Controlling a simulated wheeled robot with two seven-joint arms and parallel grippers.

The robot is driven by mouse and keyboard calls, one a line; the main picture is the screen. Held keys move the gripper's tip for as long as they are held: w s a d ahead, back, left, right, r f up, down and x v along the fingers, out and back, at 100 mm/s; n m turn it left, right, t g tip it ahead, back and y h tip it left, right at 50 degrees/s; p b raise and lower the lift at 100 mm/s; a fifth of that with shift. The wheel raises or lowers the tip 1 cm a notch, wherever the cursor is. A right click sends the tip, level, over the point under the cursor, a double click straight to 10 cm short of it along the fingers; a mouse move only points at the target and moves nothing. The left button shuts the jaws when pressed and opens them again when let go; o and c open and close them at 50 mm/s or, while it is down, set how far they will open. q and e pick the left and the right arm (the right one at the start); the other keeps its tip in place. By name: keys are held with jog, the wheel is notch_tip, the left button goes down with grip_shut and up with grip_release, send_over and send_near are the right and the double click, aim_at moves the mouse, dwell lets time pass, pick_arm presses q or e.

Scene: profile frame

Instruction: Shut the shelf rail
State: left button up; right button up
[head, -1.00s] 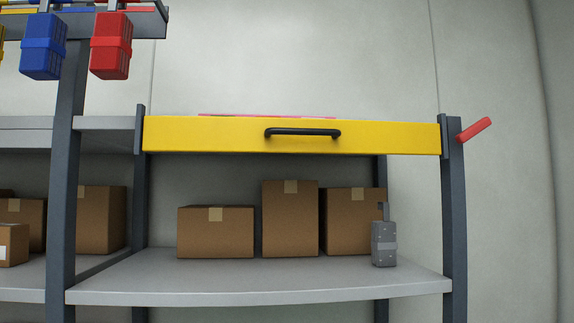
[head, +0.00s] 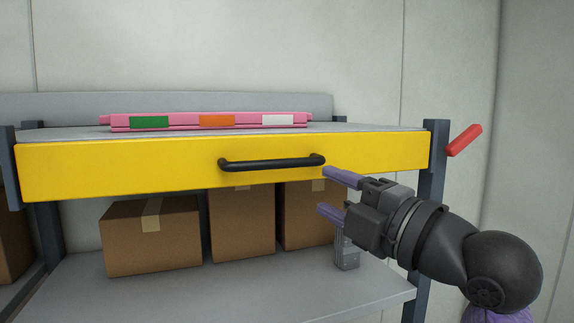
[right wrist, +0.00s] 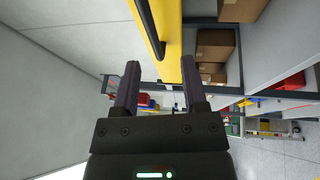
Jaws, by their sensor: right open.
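The shelf rail is a yellow bar (head: 120,165) across the front of the upper shelf, reaching from near the left post to near the right post. A black handle (head: 270,163) is fixed to its front. My right gripper (head: 326,191) is open and empty, with purple fingers, just right of and slightly below the handle's right end. In the right wrist view, the yellow rail (right wrist: 172,40) and the black handle (right wrist: 149,28) lie ahead of the open fingers (right wrist: 160,85). I cannot tell whether a finger touches the rail. My left gripper is not in view.
A red lever (head: 464,140) sticks out beside the right post (head: 433,165). Pink strips with coloured labels (head: 205,121) lie on the upper shelf. Cardboard boxes (head: 150,237) and a grey object (head: 347,256), partly hidden by my gripper, stand on the lower shelf (head: 245,295).

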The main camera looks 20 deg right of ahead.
aim_at(285, 166)
jog(key=shift+n, duration=0.4)
jog(key=p+x, duration=0.1)
jog(key=x, duration=0.1)
jog(key=r+p+x, duration=0.1)
jog(key=x, duration=0.2)
jog(key=p+x, duration=0.1)
jog(key=x, duration=0.2)
jog(key=shift+s+a+r, duration=0.1)
jog(key=shift+a+r, duration=0.15)
jog(key=shift+a, duration=0.2)
jog(key=shift+w+a, duration=0.1)
jog(key=shift+w, duration=0.25)
jog(key=shift+f, duration=0.1)
grip_shut()
